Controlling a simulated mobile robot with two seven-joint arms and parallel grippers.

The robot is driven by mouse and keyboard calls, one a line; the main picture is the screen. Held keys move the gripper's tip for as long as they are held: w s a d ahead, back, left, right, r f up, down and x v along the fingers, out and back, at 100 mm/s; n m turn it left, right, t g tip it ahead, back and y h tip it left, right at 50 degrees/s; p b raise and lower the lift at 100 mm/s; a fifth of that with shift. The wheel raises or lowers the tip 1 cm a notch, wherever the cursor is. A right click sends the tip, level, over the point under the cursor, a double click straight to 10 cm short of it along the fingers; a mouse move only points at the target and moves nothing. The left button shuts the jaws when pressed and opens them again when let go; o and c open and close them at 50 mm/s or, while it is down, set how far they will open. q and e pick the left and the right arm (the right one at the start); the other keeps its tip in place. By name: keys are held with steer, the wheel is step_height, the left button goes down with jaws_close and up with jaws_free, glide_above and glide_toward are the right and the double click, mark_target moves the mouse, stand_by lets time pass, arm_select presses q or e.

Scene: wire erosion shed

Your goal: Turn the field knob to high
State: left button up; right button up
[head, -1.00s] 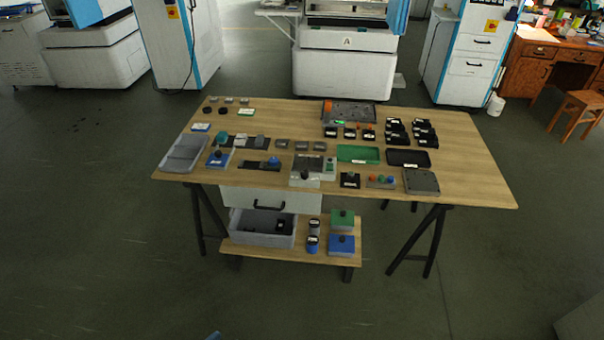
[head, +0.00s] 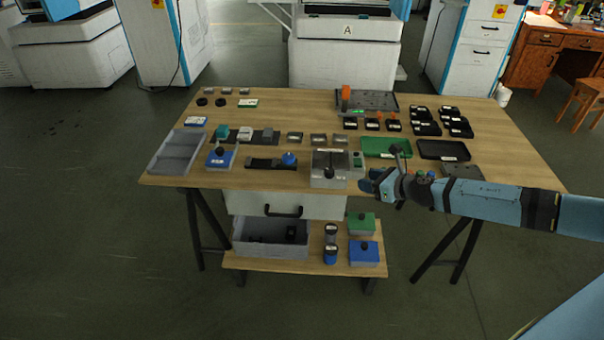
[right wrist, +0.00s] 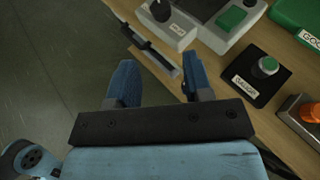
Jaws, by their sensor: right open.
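A black knob (right wrist: 160,10) sits on a pale labelled block at the top of the right wrist view. I take it to be the field knob; its label and setting are too small to read. In the head view the knob (head: 329,172) is on the front of a grey device (head: 322,158) near the table's front edge. My right gripper (right wrist: 160,80) is open and empty, its blue fingers apart, short of the knob and not touching it. In the head view the right gripper (head: 366,181) is just right of the device. My left gripper is not in view.
A black box with a green button (right wrist: 267,65) and an orange-topped thing (right wrist: 310,112) lie right of the gripper. A green tray (head: 386,147) and a dark tray (head: 443,150) are behind my arm. A grey tray (head: 178,153) is at the table's left end.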

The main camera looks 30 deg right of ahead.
mark_target(333, 173)
steer(key=p+x, duration=0.1)
steer(key=x, duration=1.1)
steer(key=shift+w, duration=0.25)
steer(key=shift+w+a+f, duration=0.15)
steer(key=shift+w+f, duration=0.05)
steer(key=shift+w, duration=0.25)
steer(key=c, duration=0.6)
steer(key=shift+c, duration=0.2)
